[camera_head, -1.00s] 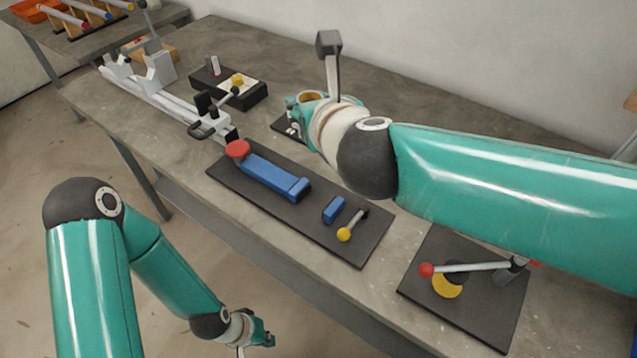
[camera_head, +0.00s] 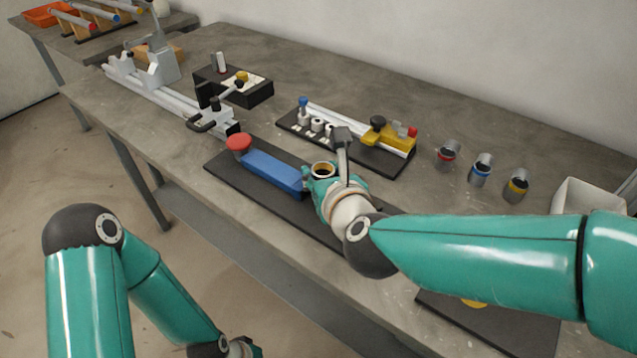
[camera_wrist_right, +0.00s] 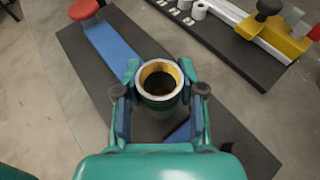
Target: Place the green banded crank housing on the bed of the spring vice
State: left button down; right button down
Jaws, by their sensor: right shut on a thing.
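My right gripper (camera_head: 322,180) is shut on the crank housing (camera_head: 323,169), a short upright hollow cylinder with a pale rim and tan inside. In the right wrist view, the housing (camera_wrist_right: 159,80) sits between the fingers, with a greenish side below the rim. It is over the spring vice, apparently the black plate (camera_head: 228,174) with a blue bar (camera_head: 272,170) and red knob (camera_head: 239,142). A blue piece (camera_wrist_right: 180,133) shows below the gripper. Bed contact cannot be told. My left gripper (camera_head: 238,348) is low at the bottom edge, mostly cut off.
Housings with red (camera_head: 447,155), blue (camera_head: 482,170) and yellow (camera_head: 517,185) bands stand at right beside a white bin (camera_head: 590,194). A yellow-and-white rail fixture (camera_head: 395,138) stands behind my right gripper. A grey rail clamp (camera_head: 170,95) lies at left.

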jog(key=shift+f, duration=0.6)
jog(key=c, duration=0.7)
grip_release()
jog(key=shift+s+r, duration=0.1)
jog(key=p+v, duration=0.1)
jog(key=v, duration=0.9)
jog(key=shift+s+d+r+p, duration=0.15)
jog(key=shift+s+r+p, duration=0.05)
jog(key=shift+s+p, duration=0.2)
jog(key=shift+s+d, duration=0.15)
jog(key=shift+s, duration=0.3)
